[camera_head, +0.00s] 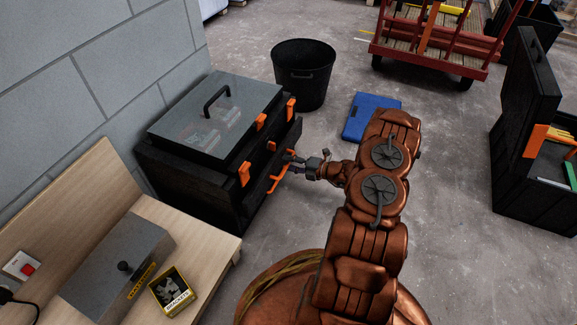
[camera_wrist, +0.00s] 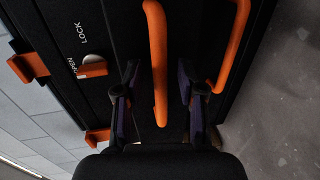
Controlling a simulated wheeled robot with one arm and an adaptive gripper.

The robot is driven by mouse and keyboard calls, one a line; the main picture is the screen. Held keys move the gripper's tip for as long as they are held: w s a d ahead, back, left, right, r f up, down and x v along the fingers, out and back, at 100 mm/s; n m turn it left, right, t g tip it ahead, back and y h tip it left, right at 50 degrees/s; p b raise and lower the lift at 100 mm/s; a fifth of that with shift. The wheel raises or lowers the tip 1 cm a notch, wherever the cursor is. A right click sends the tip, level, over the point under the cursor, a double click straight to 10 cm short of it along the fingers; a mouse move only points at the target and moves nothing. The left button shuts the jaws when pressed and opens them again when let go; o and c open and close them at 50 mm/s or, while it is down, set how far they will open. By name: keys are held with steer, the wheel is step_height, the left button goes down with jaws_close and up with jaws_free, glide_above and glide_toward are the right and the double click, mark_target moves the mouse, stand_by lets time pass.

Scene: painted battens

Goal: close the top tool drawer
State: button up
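The black tool chest (camera_head: 190,175) stands against the block wall with its drawer front toward my arm. My gripper (camera_head: 292,163) is at that front, beside an orange drawer handle (camera_head: 279,178). In the wrist view my gripper (camera_wrist: 159,100) is open, one dark finger on each side of an orange bar handle (camera_wrist: 157,60). Gaps show between the handle and both fingers. A second orange handle (camera_wrist: 236,45) lies right of the fingers. An orange lock knob (camera_wrist: 92,68) sits between the LOCK and OPEN marks. I cannot tell how far the top drawer stands out.
A wooden bench (camera_head: 185,220) with a grey box (camera_head: 118,265) and a small yellow-edged box (camera_head: 171,291) is at lower left. A black bucket (camera_head: 304,75), blue case (camera_head: 371,116), red cart (camera_head: 436,45) and open black toolbox (camera_head: 530,125) stand around clear concrete floor.

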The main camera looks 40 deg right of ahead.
steer(key=shift+w+a, duration=0.2)
steer(key=shift+w, duration=0.05)
steer(key=shift+c, duration=0.3)
jaws_close()
